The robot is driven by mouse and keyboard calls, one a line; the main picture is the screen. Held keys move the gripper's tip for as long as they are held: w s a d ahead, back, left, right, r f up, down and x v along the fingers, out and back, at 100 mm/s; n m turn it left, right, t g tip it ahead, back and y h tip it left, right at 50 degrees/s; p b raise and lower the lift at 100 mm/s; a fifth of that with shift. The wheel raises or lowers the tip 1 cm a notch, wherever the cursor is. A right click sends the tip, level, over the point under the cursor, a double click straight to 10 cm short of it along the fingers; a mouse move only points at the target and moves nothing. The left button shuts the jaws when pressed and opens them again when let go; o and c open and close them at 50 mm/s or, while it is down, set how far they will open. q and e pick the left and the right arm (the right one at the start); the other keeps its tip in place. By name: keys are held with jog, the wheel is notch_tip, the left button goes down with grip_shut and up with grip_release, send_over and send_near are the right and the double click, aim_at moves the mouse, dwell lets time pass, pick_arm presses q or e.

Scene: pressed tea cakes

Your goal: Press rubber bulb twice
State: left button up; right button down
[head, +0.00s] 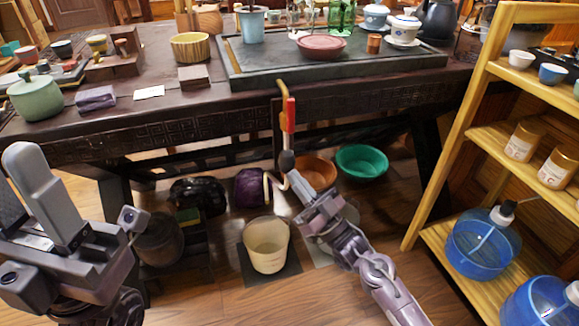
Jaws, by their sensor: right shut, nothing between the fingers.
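A red rubber bulb (290,115) hangs upright at the front edge of the table, in line with a yellowish hose (282,87) that comes over the edge. A pale hose (267,190) shows lower down, above a cream bucket (266,247) on the floor.
A dark tea tray (245,62) lies on the carved table (190,118). A green basin (361,162) and an orange basin (316,172) stand under the table. A wooden shelf (465,125) with jars and blue containers closes off the right side. The floor around the bucket has some free room.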

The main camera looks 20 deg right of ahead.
jog(key=shift+w, duration=0.15)
jog(key=shift+w, duration=0.3)
dwell(0.5)
jog(key=shift+w+b, duration=0.3)
jog(key=shift+w, duration=0.4)
dwell(0.4)
dwell(0.4)
jog(key=shift+s+r, duration=0.1)
jog(key=shift+s, duration=0.1)
jog(key=shift+s+p, duration=0.75)
jog(key=shift+s, duration=0.15)
